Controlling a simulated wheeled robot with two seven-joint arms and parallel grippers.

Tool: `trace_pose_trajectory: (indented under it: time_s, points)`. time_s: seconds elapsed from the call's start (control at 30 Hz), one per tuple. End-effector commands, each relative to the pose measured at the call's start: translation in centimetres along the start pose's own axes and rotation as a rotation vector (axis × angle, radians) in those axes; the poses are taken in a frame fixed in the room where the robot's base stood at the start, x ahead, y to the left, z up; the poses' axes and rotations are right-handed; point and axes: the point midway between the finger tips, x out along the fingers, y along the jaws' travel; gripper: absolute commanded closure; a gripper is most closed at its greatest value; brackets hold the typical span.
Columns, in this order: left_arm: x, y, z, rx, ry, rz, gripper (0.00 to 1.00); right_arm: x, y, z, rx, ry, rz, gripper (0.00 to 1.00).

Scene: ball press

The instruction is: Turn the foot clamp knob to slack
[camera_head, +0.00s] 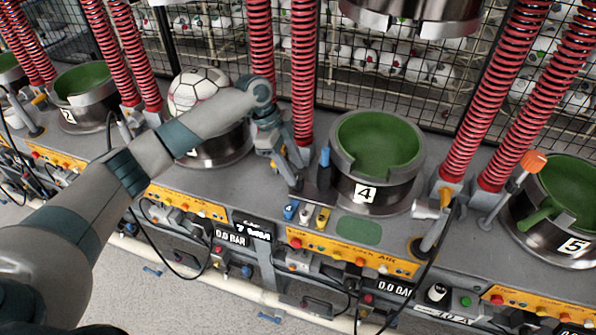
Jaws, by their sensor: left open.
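My left arm comes in from the left, and its gripper (292,172) is open beside station 4, at the foot of the red spring columns. It is left of the green-lined cup (378,143) marked 4. A dark upright handle with a blue part (324,160) stands just right of the gripper, against the cup's left side. I cannot tell which part is the foot clamp knob; the gripper hides some of the bench there. My right gripper is not in view.
Red springs (303,70) rise behind the bench. Cup 5 (562,210) with an orange-topped lever (533,161) stands at right. Small coloured blocks (306,214) lie before cup 4, above the yellow control panel (350,252).

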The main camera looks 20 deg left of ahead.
Motion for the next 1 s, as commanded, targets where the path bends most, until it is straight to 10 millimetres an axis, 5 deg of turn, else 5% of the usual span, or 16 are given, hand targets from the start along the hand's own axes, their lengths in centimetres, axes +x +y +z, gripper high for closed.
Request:
trace_pose_trajectory:
  time_s: [0.3,0.67,0.87,1.0]
  points:
    - [3.4,0.0,0.0,-0.001,-0.001,0.001,0.57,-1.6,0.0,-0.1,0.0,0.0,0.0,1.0]
    - [3.9,0.0,0.0,0.0,-0.001,0.0,0.57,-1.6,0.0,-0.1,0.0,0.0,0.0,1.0]
    - [3.9,0.0,0.0,0.0,-0.001,0.0,0.97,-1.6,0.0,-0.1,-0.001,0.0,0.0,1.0]
    - [3.9,0.0,0.0,-0.001,-0.001,-0.001,0.98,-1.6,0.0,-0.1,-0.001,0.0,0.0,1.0]
